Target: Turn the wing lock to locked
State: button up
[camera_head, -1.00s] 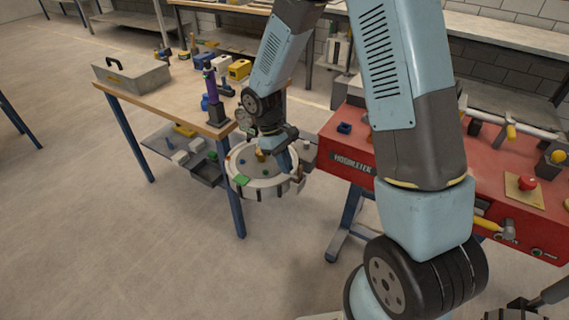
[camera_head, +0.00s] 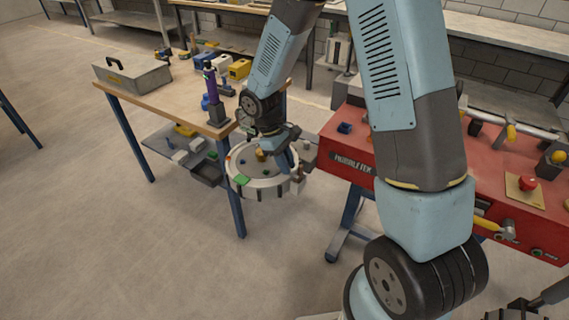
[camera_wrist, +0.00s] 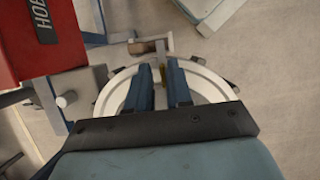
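The round sandbed pan (camera_head: 262,186) has a white rim and a blue-grey bed with small coloured pieces on it. It also shows in the wrist view (camera_wrist: 106,97), partly behind my gripper. On the rim near my fingertips is a small upright grey piece with a brown bar (camera_wrist: 143,47), possibly the wing lock; its setting cannot be read. It shows small in the head view (camera_head: 298,184). My gripper (camera_wrist: 161,66) has its two blue fingers apart, pointing at this piece over the rim. Whether they touch it cannot be told. A yellow bit shows between the fingers.
A red machine (camera_head: 345,151) stands close to the right of the pan. A wooden table (camera_head: 170,98) with a purple-handled tool (camera_head: 211,84) and yellow blocks stands behind left. A grey lidded box (camera_head: 131,75) sits on its far end. Floor in front is clear.

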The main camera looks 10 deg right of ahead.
jog(key=shift+o, duration=0.8)
jog(key=v, duration=1.3)
jog(key=shift+a+r, duration=0.15)
jog(key=shift+r, duration=0.2)
jog(key=shift+w, duration=0.1)
jog(key=s+d+r+m+t+y, duration=0.25)
jog(key=s+d+r+m, duration=0.4)
jog(key=d+r, duration=0.65)
jog(key=s+d+r+m+t, duration=0.2)
jog(key=s+d+r, duration=0.1)
jog(key=s, duration=0.4)
jog(key=s+d+r+m+t+y, duration=0.1)
jog(key=s+d+r+m+t, duration=0.1)
jog(key=s, duration=0.5)
jog(key=shift+s+d+r+t, duration=0.25)
jog(key=shift+d+r+t, duration=0.6)
jog(key=shift+d+r, duration=0.1)
